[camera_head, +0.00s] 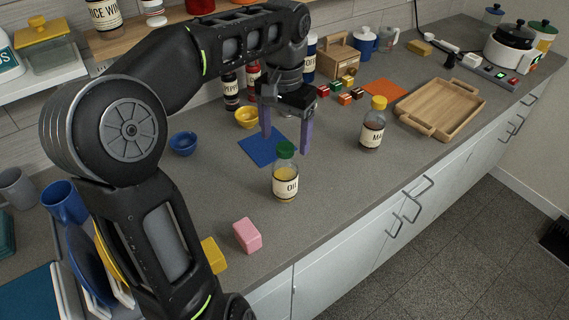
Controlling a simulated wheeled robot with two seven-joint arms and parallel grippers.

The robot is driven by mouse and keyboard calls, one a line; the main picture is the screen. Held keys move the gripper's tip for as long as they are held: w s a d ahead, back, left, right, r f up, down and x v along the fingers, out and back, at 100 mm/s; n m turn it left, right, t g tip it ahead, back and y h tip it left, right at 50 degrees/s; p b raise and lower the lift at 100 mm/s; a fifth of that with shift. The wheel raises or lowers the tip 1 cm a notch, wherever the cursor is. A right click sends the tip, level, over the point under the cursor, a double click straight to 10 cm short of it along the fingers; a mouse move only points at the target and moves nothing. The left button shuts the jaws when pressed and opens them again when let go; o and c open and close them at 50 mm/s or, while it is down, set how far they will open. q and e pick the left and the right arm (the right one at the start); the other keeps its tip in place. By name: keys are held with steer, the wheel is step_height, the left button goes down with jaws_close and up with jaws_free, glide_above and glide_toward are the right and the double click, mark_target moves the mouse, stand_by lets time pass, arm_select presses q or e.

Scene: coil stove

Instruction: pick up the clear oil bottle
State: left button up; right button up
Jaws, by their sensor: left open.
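The clear oil bottle (286,184) stands upright on the grey counter. It has a green cap, a white label reading OIL and yellow liquid inside. My left gripper (286,144) is above and behind the bottle, its two purple fingers pointing down and spread apart. The fingers are open and empty. In the picture the green cap shows just below and between the fingers; I cannot tell the exact gap in depth. My right gripper is not in view.
A blue mat (258,150) lies behind the bottle. A yellow-capped bottle (373,126) stands to its right, and a pink block (247,236) lies in front left. A wooden tray (467,89) is farther right.

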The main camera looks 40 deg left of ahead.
mark_target(286, 161)
arm_select(q)
steer(key=shift+s+d+r, duration=0.1)
steer(key=shift+s+d, duration=0.1)
steer(key=shift+s, duration=0.05)
step_height(286, 161, down, 2)
steer(key=shift+f, duration=0.2)
steer(key=shift+w+f, duration=0.1)
steer(key=shift+f, duration=0.05)
steer(key=shift+f+p, duration=0.65)
steer(key=shift+f, duration=1.95)
jaws_close()
